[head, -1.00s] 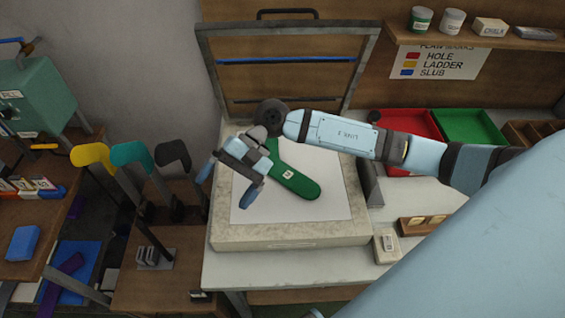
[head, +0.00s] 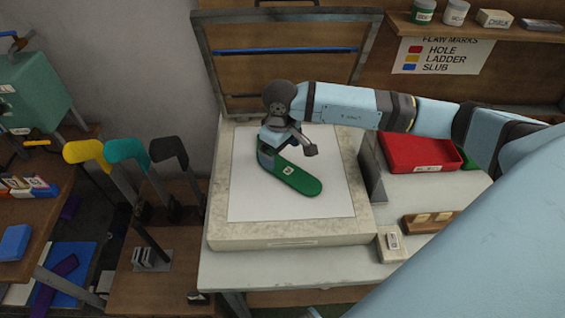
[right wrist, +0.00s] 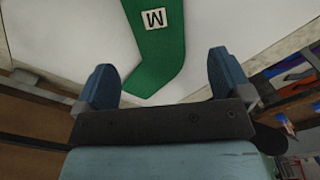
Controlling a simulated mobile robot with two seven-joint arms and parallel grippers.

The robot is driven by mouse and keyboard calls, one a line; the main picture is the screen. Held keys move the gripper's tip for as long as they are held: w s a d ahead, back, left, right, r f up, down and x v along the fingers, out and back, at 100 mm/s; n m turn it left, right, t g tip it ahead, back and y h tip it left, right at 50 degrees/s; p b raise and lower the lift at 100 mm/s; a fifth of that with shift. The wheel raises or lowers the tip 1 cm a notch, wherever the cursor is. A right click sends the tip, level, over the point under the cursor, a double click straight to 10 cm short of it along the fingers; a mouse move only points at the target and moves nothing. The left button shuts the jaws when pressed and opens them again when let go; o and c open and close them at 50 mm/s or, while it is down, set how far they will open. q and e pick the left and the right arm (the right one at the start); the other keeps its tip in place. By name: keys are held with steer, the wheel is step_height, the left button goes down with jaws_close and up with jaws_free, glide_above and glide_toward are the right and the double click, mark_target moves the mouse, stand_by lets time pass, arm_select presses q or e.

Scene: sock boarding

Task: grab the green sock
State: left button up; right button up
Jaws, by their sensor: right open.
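The green sock (head: 296,180) lies flat on the white sheet of the pale press bed, with a white "M" label near its middle. In the right wrist view the sock (right wrist: 160,52) runs down from the top edge to between my fingers' line of sight. My right gripper (head: 284,157) is over the sock's upper left part and hides some of it. In the right wrist view its two blue fingers (right wrist: 164,84) stand wide apart with nothing gripped. My left gripper is in neither view.
The press bed (head: 290,241) has a raised framed lid (head: 200,62) behind it. A red tray (head: 415,151) stands to the right, with a wooden block (head: 430,222) in front. Yellow, teal and black sock boards (head: 127,150) stand at left. A shelf (head: 470,33) is at upper right.

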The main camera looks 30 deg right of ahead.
mark_target(281, 166)
steer(key=shift+f+p, duration=0.5)
steer(key=shift+f, duration=2.2)
steer(key=c, duration=1)
steer(key=shift+r, duration=0.1)
